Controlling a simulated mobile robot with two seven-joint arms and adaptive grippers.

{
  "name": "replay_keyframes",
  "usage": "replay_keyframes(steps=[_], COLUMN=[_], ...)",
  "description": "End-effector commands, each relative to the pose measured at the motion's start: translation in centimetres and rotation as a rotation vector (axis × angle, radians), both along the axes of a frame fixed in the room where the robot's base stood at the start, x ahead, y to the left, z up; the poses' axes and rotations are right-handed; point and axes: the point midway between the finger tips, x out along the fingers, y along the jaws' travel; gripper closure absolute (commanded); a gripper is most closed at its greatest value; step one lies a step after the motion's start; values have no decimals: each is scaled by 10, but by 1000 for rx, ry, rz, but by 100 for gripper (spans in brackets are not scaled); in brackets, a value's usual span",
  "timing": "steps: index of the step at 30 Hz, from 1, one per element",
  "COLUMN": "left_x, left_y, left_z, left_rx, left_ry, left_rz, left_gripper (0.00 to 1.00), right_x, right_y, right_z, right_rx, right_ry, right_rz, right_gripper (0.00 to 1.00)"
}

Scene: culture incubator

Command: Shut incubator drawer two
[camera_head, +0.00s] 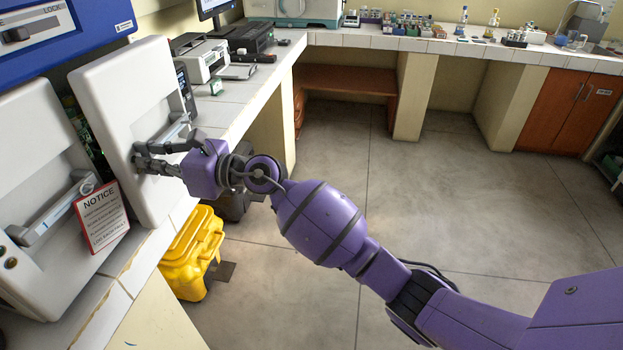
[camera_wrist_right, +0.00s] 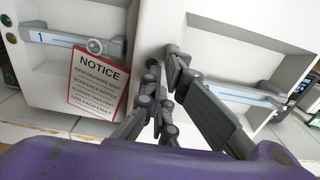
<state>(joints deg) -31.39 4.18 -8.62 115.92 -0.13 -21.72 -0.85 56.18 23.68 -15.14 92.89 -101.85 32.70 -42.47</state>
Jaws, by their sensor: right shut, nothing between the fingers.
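The front of drawer two (camera_head: 113,98) is a thick white panel at the left of the head view. It appears to stand out farther than its neighbour, with a dark gap and green parts behind its left edge. Its handle (camera_head: 172,132) is a pale bar, also seen in the wrist view (camera_wrist_right: 240,95). My right gripper (camera_head: 142,162) is shut and empty, its fingertips at the panel's face, left of and below the handle. In the wrist view its fingers (camera_wrist_right: 164,85) are close to the panel; contact is unclear. My left gripper is not in view.
Drawer one (camera_head: 30,120), marked 1 in the wrist view, stands to the left with a NOTICE sign (camera_head: 102,217) hanging from its handle. A yellow bin (camera_head: 192,252) is on the floor below. A printer (camera_head: 200,60) stands on the counter behind. The floor at right is clear.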

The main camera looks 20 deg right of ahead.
Motion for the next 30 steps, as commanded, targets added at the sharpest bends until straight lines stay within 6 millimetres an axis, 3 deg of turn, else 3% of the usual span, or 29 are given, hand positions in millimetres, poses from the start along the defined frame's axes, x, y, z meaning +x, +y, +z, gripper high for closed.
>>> replay_keyframes(steps=[6, 12, 30], left_x=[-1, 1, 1], left_y=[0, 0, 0], left_z=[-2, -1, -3], left_rx=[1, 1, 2], left_ry=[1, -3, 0], left_rz=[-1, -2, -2], left_gripper=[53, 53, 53], right_x=[20, 32, 39], right_y=[30, 47, 58], right_z=[-1, -1, 1], right_rx=[0, 0, 2], right_ry=[0, 0, -3], right_rz=[0, 1, -1], right_gripper=[100, 100, 100])
